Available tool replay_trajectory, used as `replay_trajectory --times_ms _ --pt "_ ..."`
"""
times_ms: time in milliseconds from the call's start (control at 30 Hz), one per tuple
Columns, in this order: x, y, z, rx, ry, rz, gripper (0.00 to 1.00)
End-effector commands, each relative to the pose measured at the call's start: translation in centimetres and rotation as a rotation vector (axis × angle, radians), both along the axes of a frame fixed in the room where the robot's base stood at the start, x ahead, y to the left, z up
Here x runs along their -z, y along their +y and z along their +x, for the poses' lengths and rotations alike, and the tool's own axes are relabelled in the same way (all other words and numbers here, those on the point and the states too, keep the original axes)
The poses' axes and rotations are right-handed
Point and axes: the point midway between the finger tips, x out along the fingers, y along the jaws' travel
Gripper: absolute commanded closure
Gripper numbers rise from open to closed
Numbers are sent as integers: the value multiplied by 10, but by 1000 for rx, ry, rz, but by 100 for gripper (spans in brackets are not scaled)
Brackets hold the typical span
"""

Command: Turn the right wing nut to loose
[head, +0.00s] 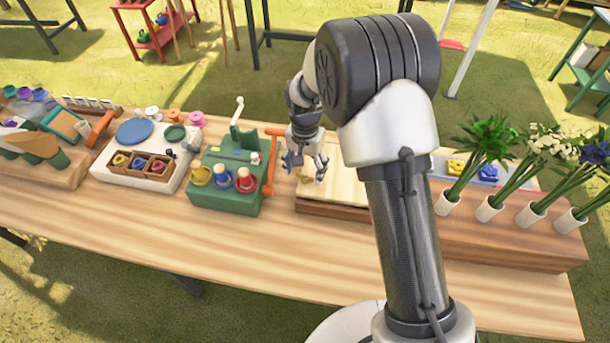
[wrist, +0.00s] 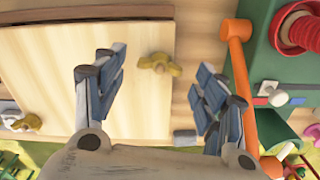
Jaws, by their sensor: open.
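A brass wing nut (wrist: 158,62) sits at the edge of a pale wooden board (wrist: 70,80). It also shows in the head view (head: 304,178), just below my gripper at the board's left end. My gripper (wrist: 160,72) is open, one finger on each side of this nut. I see no contact between the fingers and the nut. A second brass wing nut (wrist: 26,123) is at the board's far left in the wrist view. My arm seems to hide it in the head view.
A green box (head: 225,180) with coloured knobs and an orange bar (head: 271,160) stand close left of my gripper in the head view. White cups (head: 488,208) with flowers stand right of my arm. The front table strip (head: 250,255) is clear.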

Motion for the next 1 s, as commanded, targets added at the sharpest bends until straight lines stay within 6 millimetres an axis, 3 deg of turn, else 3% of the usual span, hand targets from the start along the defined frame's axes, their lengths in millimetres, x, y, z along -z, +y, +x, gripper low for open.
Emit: replay_trajectory --times_ms 200,533,1000 --pt "21 0 0 0 0 0 35" --pt "22 0 1 0 -1 0 36" --pt "22 0 0 0 -1 0 67"
